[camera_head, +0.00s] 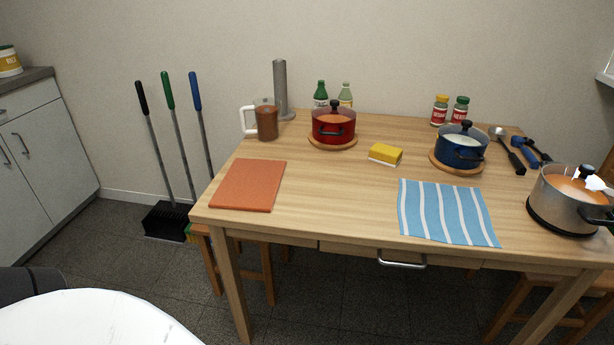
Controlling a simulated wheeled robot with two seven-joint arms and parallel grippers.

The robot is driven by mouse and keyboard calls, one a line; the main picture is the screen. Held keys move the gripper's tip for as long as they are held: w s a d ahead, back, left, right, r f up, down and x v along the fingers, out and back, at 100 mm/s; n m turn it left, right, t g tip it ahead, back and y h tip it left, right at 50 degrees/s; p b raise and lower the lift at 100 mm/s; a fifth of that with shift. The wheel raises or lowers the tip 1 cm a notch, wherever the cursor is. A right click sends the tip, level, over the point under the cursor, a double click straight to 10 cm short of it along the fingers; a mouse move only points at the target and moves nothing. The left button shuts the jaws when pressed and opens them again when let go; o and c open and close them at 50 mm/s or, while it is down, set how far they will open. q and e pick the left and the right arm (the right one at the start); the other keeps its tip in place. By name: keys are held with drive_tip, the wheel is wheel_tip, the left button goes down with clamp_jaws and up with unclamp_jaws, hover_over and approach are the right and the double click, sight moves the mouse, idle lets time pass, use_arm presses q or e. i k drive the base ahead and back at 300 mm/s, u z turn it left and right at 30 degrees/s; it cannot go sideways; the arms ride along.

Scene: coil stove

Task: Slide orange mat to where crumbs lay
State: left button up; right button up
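The orange mat (249,185) is a flat rectangle lying on the left part of the wooden table (350,193), near its left and front edges. Nothing stands on it. I see no crumbs on the bare tabletop. A blue and white striped cloth (446,212) lies at the front right, flat and apart from the mat. A yellow sponge (386,153) with a pale underside lies between the two, farther back. Neither of my grippers shows in this view.
Behind the mat stand a brown jug (267,122) and a red pot (333,126) on a wooden trivet. A blue pot (461,147) and a steel pot (567,203) stand at the right. The tabletop between mat and cloth is clear.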

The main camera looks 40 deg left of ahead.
sight(248, 184)
drive_tip(key=z, duration=0.25)
drive_tip(key=i, duration=0.65)
drive_tip(key=u, duration=2.4)
drive_tip(key=i, duration=0.5)
drive_tip(key=z, duration=0.05)
drive_tip(key=k, duration=1.75)
drive_tip(key=u, duration=0.75)
drive_tip(key=i, duration=1)
drive_tip(key=u, duration=0.4)
drive_tip(key=i, duration=1.3)
drive_tip(key=z, duration=0.55)
